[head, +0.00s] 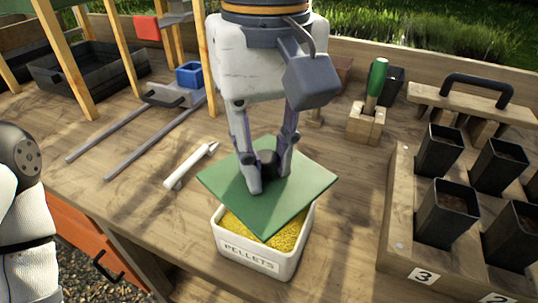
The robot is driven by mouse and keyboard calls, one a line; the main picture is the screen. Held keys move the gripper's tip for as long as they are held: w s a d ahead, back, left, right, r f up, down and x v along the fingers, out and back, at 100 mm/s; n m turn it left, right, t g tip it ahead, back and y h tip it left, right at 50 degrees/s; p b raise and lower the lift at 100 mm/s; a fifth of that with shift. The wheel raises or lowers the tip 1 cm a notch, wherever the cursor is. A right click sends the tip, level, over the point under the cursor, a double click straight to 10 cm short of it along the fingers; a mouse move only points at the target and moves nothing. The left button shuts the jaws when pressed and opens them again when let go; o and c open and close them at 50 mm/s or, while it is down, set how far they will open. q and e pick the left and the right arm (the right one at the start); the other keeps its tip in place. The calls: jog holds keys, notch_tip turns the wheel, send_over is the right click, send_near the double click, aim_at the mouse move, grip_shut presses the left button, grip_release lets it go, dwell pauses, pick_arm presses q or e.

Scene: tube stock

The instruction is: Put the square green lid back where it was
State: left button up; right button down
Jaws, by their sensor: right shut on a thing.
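The square green lid (310,185) is in the head view, with a dark knob (266,160) at its middle. My right gripper (269,182) comes down from above and is shut on that knob. The lid is over the white box marked PELLETS (246,257), turned so that one corner points towards the front. Yellow pellets (284,233) show in the box below the lid's front edges. The lid hides the back of the box, and I cannot tell whether it touches the rim. My left arm shows at the left edge; its gripper is out of view.
A white tool (187,168) lies left of the lid. A wooden rack (397,222) with black pots stands at right. A green-handled tool (377,78) stands in a wooden block behind. Metal rails (135,147) and a black tray (107,62) are at left. The bench front-left is clear.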

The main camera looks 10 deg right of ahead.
aim_at(268, 178)
jog(key=shift+w+f, duration=0.25)
jog(key=shift+f, duration=1.3)
jog(key=shift+s+r, duration=0.1)
jog(key=shift+s, duration=0.25)
jog(key=shift+w+f, duration=0.2)
jog(key=shift+f, duration=0.25)
jog(key=shift+f, duration=0.15)
jog(key=c, duration=1.4)
grip_release()
